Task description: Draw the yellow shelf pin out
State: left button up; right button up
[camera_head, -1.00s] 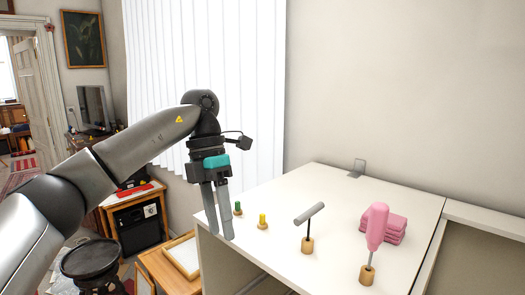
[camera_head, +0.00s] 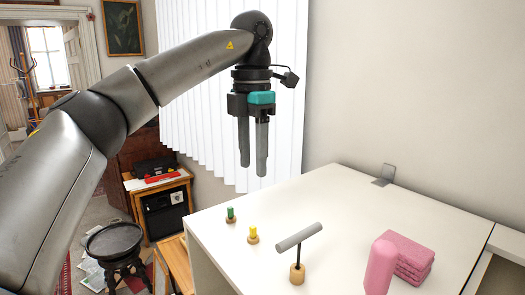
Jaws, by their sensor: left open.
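The yellow shelf pin (camera_head: 253,231) stands upright in a small round wooden base on the white top, near its left edge. My left gripper (camera_head: 253,170) hangs above and behind it, fingers pointing down. The gripper is open and empty, apart from the pin. A green pin (camera_head: 230,212) in a similar wooden base stands just left of and behind the yellow one. My right gripper is not in view.
A grey T-shaped handle (camera_head: 299,237) stands in a wooden block right of the yellow pin. Farther right are an upright pink object (camera_head: 380,266) and folded pink cloths (camera_head: 408,254). A metal bracket (camera_head: 384,174) sits by the wall. The white top (camera_head: 335,200) is clear behind the pins.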

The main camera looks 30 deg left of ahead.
aim_at(253, 227)
pick_arm(q)
notch_tip(253, 227, down, 13)
jog(key=shift+s+a+f+b, duration=0.1)
jog(key=shift+b, duration=0.25)
jog(key=shift+f, duration=0.4)
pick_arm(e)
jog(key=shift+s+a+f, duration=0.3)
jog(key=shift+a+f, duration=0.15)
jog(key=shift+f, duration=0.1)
pick_arm(q)
grip_shut()
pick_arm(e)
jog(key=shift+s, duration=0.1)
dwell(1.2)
